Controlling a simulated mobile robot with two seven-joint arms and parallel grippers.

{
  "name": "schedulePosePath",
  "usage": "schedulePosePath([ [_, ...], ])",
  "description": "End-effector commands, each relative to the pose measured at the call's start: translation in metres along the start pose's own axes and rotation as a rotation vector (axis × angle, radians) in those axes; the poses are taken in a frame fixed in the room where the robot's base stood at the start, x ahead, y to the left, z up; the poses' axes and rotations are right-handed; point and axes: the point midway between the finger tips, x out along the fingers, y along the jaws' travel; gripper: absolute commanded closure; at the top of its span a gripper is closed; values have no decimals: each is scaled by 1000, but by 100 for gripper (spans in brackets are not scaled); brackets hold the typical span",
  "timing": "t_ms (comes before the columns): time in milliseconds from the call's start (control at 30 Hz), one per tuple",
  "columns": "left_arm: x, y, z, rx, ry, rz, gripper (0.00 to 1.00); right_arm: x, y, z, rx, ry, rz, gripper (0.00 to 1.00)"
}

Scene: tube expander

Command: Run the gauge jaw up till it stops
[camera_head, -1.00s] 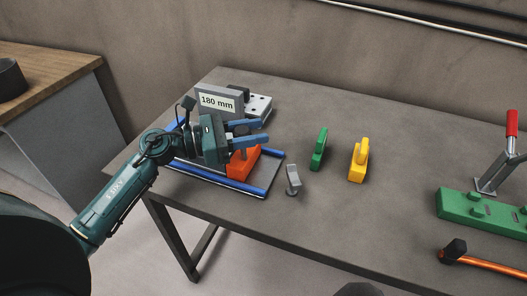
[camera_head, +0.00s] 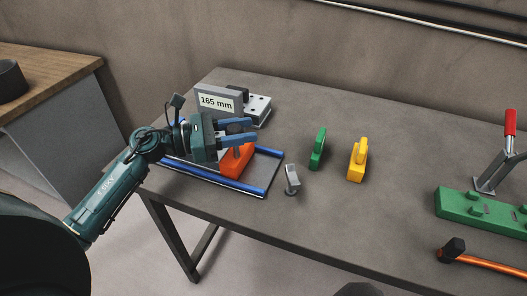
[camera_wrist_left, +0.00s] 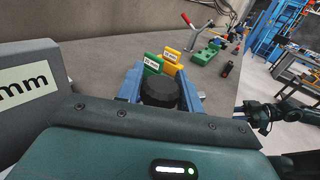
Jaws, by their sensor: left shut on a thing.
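The gauge's grey display block (camera_head: 219,103) stands at the back left of the table and reads 165 mm. In front of it the orange jaw (camera_head: 236,161) sits at the blue rails (camera_head: 246,187). My left gripper (camera_head: 250,132) is at the orange jaw, with its blue fingers over the jaw's top. In the left wrist view the fingers are on either side of a dark round knob (camera_wrist_left: 159,91), and the gripper is shut on it. Part of the display block (camera_wrist_left: 28,88) shows at the left there. The knob's lower part is hidden.
A small grey piece (camera_head: 292,179), a green block (camera_head: 317,149) and a yellow block (camera_head: 357,160) stand to the right. A green fixture with a red-handled lever (camera_head: 511,124) and an orange-handled hammer (camera_head: 480,261) are further right. Table between them is clear.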

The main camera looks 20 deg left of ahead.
Motion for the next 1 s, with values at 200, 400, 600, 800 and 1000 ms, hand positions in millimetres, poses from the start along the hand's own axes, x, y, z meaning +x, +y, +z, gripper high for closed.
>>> schedulePosePath([
  [200,-4,9,2,6,0,28,48,0,0,-1,4,2,1,64],
  [400,-4,7,2,5,-1,22,42,0,-1,-2,8,4,2,64],
  [600,-8,6,0,5,-1,19,42,2,0,1,7,4,2,64],
  [800,-24,5,-1,4,0,17,42,6,1,9,7,4,2,64],
  [1000,-40,4,-1,3,-1,16,42,10,2,16,4,3,2,64],
])
